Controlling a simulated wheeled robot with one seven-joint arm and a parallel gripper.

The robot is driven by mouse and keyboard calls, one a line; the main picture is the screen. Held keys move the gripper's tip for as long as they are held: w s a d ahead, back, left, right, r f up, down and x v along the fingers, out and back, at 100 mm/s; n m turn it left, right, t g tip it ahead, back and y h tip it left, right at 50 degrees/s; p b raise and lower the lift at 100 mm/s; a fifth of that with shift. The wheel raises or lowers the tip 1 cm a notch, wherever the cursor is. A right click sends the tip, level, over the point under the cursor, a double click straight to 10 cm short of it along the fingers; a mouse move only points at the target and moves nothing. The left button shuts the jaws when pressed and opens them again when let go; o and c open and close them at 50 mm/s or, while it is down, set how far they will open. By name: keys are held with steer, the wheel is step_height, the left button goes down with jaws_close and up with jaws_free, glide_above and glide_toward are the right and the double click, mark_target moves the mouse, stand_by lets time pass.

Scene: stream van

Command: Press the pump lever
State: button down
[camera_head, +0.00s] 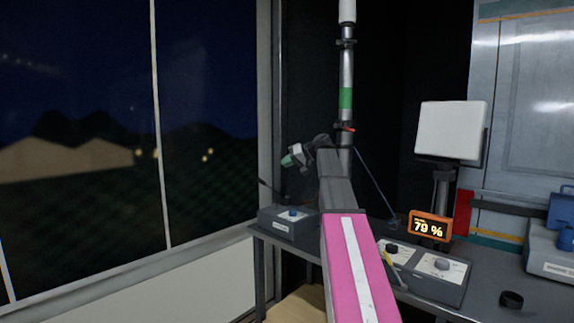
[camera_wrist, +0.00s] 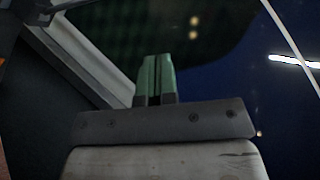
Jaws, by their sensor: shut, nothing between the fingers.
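My gripper (camera_head: 287,160) is raised at the window's right edge, left of the upright mast (camera_head: 346,97), with its green fingertips pointing left. In the wrist view the two green fingers (camera_wrist: 155,78) are together, with nothing between them. No part is clearly recognisable as the pump lever. A thin dark rod (camera_head: 270,189) slants up and left from near a grey box with a blue knob (camera_head: 291,222), below my gripper; I cannot tell if it is the lever. A small red part (camera_head: 345,128) sticks out from the mast. My arm hides part of the bench.
A white panel (camera_head: 450,130) stands behind. The large window (camera_head: 80,120) fills the left side.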

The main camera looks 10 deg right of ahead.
steer(key=w+a+f, duration=0.2)
steer(key=a+f, duration=0.4)
steer(key=a, duration=0.1)
steer(key=shift+w+a, duration=0.2)
steer(key=shift+w, duration=0.2)
steer(key=shift+f, duration=0.1)
steer(key=s+a+f+n+t+h, duration=0.2)
steer(key=s+a+f+n+h, duration=0.1)
steer(key=f, duration=0.7)
steer(key=shift+a+n+h, duration=0.4)
steer(key=shift+a+h, duration=0.1)
steer(key=shift+a, duration=0.2)
steer(key=shift+f, duration=0.1)
